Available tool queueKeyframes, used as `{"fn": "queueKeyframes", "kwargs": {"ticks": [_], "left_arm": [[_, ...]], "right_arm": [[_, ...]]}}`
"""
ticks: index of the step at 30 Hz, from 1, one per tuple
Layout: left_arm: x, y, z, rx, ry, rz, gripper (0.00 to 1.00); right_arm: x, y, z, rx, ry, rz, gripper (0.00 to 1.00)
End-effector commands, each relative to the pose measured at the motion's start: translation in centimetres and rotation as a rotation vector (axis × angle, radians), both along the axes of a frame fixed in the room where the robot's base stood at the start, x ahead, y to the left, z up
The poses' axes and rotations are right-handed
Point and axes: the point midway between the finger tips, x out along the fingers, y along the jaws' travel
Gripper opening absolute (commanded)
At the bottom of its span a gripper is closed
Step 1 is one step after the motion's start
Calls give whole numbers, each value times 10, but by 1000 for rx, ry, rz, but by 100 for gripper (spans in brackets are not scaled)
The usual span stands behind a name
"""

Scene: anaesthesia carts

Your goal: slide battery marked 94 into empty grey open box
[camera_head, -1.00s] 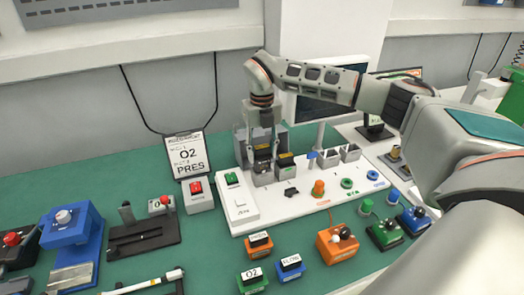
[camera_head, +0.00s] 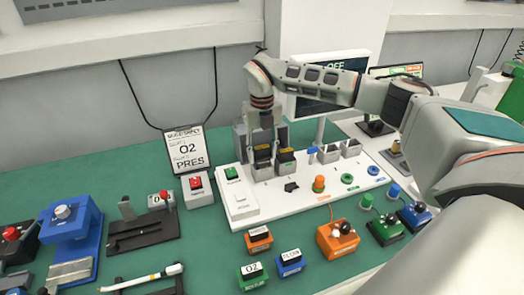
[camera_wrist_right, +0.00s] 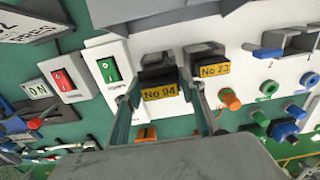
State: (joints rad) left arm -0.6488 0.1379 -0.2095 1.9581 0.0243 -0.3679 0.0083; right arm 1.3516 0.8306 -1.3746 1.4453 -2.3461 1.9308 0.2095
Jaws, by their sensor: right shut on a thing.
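My right gripper (camera_head: 264,143) reaches down over the back left of the white panel (camera_head: 312,195). It is shut on the battery marked 94, a dark block with a yellow label (camera_wrist_right: 160,92) readable in the right wrist view. In the head view the battery (camera_head: 262,155) is at the mouth of the leftmost grey open box (camera_head: 263,172). I cannot tell how deep it sits. A second battery, marked 23 (camera_wrist_right: 214,71), is in the grey box just right of it, close to my gripper's right finger. My left gripper is not in view.
A white box with a green switch (camera_head: 234,175) stands left of the grey boxes. Coloured knobs, including an orange one (camera_head: 319,184), rise from the panel on the right. A monitor (camera_head: 320,105) stands behind. Small coloured blocks (camera_head: 290,263) lie in front.

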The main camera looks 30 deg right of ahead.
Motion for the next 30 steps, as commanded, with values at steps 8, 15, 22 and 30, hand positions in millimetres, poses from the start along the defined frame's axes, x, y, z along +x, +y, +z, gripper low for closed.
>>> {"fn": "queueKeyframes", "kwargs": {"ticks": [8,15,22,30], "left_arm": [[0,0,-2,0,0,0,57],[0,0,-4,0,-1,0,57],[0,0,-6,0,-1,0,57],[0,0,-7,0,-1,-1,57]], "right_arm": [[0,0,-6,1,-1,0,24],[0,0,-12,1,-1,0,24],[0,0,-17,1,-1,0,24],[0,0,-23,1,-1,0,24]]}}
